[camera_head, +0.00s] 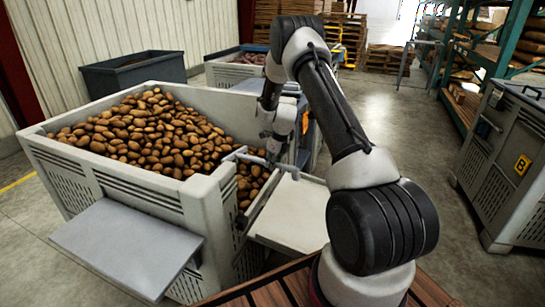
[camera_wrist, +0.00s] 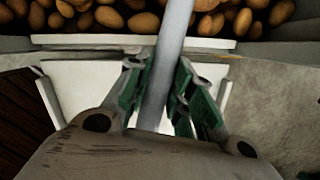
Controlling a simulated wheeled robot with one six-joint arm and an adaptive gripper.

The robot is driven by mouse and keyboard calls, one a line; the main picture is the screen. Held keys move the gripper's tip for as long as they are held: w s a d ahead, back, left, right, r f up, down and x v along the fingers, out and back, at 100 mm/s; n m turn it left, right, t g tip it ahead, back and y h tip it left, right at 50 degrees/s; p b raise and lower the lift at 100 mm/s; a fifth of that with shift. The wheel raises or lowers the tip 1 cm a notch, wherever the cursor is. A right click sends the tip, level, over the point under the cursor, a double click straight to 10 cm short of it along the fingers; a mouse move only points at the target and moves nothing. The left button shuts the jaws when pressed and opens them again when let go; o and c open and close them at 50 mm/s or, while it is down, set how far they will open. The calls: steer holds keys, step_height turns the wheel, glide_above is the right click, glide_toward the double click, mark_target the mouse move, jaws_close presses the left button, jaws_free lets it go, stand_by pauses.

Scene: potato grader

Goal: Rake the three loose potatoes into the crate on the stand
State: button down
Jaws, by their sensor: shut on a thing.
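My gripper (camera_head: 274,148) is shut on a grey bar, which looks like the rake's handle (camera_wrist: 168,60). In the wrist view, the green-padded fingers (camera_wrist: 158,100) close on both sides of it. The bar runs away from me toward a heap of potatoes; its far end is out of that view. In the head view, the bar (camera_head: 245,156) reaches left over the big crate's edge. A pale tray (camera_head: 290,215) lies below my gripper, also in the wrist view (camera_wrist: 75,85). I cannot single out three loose potatoes.
A big grey crate (camera_head: 205,205) full of potatoes (camera_head: 150,135) stands left of my arm. A grey shelf (camera_head: 130,245) juts from its front. A dark bin (camera_head: 130,72) is behind, and another crate (camera_head: 500,165) is at right. Open floor (camera_head: 425,140) lies between.

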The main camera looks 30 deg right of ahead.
steer(key=x, duration=0.2)
steer(key=s+x, duration=0.1)
steer(key=x, duration=0.4)
steer(key=shift+s+d+f, duration=0.25)
steer(key=shift+s+d, duration=0.05)
steer(key=shift+d, duration=0.05)
steer(key=s+d+f, duration=0.2)
steer(key=s+d, duration=1.5)
steer(key=s, duration=0.2)
steer(key=s+d+f, duration=0.2)
steer(key=s+d, duration=1.6)
steer(key=s, duration=0.2)
steer(key=shift+s+f, duration=0.25)
steer(key=shift+d, duration=0.1)
stand_by(0.8)
steer(key=w+a+v, duration=0.1)
steer(key=w+v, duration=0.1)
steer(key=v, duration=1.1)
steer(key=shift+w+a+r, duration=0.15)
steer(key=shift+w+r, duration=0.2)
steer(key=shift+r, duration=0.4)
